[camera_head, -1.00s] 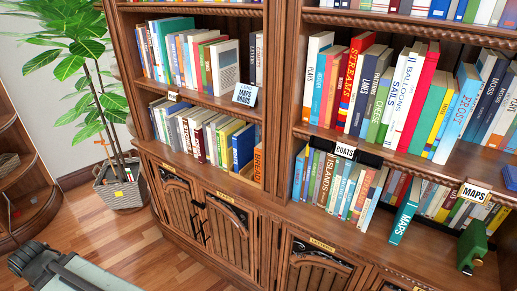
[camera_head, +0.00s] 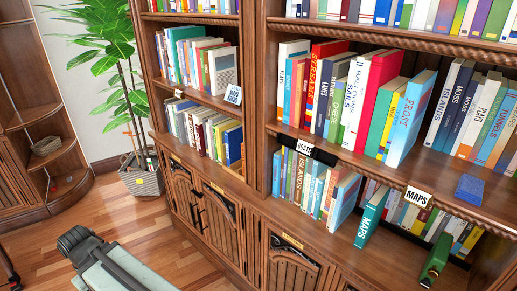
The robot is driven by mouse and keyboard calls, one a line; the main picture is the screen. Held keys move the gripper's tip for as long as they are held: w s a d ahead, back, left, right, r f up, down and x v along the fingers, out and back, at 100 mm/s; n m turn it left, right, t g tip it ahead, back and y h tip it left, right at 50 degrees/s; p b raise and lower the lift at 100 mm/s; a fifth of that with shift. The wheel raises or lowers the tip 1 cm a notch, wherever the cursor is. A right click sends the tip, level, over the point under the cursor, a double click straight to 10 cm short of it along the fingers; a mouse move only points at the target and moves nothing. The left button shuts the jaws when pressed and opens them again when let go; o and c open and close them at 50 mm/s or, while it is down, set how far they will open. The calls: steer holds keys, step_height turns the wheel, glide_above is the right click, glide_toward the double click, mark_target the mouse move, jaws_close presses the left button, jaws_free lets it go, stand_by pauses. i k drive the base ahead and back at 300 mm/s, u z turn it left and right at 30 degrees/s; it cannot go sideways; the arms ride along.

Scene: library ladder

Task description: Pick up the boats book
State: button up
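I cannot make out a spine titled boats. A small white sign reading BOATS (camera_head: 304,146) is on the front edge of the right bay's upper shelf. Under it, a row of upright books (camera_head: 310,185) stands on the lower shelf, one reading ISLANDS; most other titles there are too small to read. A teal book reading MAPS (camera_head: 370,216) leans at the right of that row. A grey part of my arm shows at the lower left, over the floor and away from the shelves. My gripper's fingers are not in view.
A MAPS sign (camera_head: 418,197), a flat blue object (camera_head: 470,188) and a green object (camera_head: 435,262) are at the right. A potted plant (camera_head: 140,180) stands left of the bookcase. Wooden floor (camera_head: 110,225) lies clear before the lower cabinets.

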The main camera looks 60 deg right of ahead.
mark_target(234, 137)
steer(key=u, duration=0.15)
steer(key=i, duration=0.95)
steer(key=z, duration=0.05)
